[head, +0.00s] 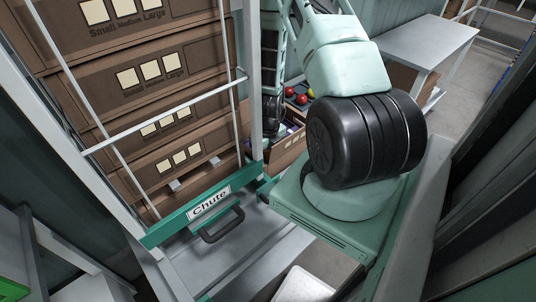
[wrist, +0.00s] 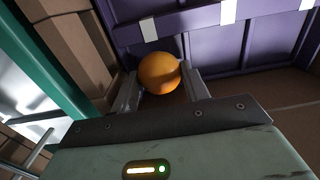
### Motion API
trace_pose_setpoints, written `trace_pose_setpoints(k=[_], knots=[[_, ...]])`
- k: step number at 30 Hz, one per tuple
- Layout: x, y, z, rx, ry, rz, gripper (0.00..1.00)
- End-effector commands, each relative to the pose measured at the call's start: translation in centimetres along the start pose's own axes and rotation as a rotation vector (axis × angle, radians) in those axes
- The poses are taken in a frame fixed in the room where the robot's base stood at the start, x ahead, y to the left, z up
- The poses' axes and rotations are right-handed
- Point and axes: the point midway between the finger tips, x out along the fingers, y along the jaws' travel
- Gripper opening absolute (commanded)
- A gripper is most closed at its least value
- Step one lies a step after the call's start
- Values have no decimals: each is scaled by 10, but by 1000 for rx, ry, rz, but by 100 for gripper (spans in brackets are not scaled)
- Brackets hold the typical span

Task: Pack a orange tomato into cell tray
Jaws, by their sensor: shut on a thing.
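In the wrist view an orange tomato (wrist: 159,73) sits between the two fingers of my gripper (wrist: 162,84). My gripper is shut on it. A purple tray wall (wrist: 205,48) with white tabs stands just beyond the tomato; I cannot tell whether this is the cell tray, and no cells show. In the head view my arm hides the gripper and the orange tomato.
Brown cardboard boxes (head: 150,70) are stacked at the left behind a rail frame. A green bar labelled Chute (head: 209,203) crosses in front of them. A grey table (head: 425,45) stands at the back right.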

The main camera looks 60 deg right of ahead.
Motion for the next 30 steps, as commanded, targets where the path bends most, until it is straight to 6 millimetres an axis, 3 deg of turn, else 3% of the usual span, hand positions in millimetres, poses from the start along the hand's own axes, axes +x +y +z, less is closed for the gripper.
trace_pose_setpoints(k=[9,10,12,18,20,30], knots=[[0,0,0,0,0,0,35],[0,0,0,0,0,0,54],[0,0,0,0,0,0,71],[0,0,0,0,0,0,71],[0,0,0,0,1,0,57],[0,0,0,0,0,0,56]])
